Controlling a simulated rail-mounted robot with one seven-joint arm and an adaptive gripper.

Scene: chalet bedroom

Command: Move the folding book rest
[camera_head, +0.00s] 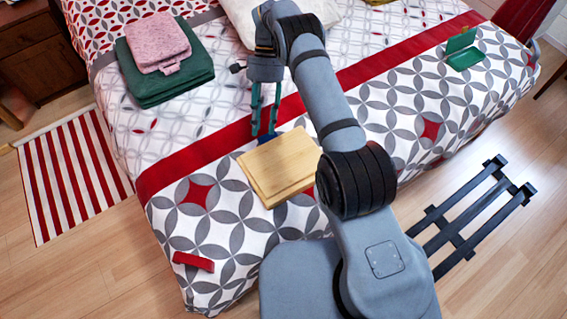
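A pale wooden piece (262,172) of flat, stacked boards lies on the bed near its front edge; it looks like the folding book rest, folded flat. My gripper (266,136) points down at the far edge of this piece. Its two long bluish fingers show apart along their length, with dark blue tips close together at the wood. I cannot tell whether the tips touch or hold the edge. My arm passes in front of the right end of the wood and hides part of it.
Folded green and pink textiles (165,75) lie at the bed's upper left. A green open folding object (463,50) sits at the upper right. A red strip (193,262) lies at the front edge. A dark slatted rack (470,213) stands right of my arm.

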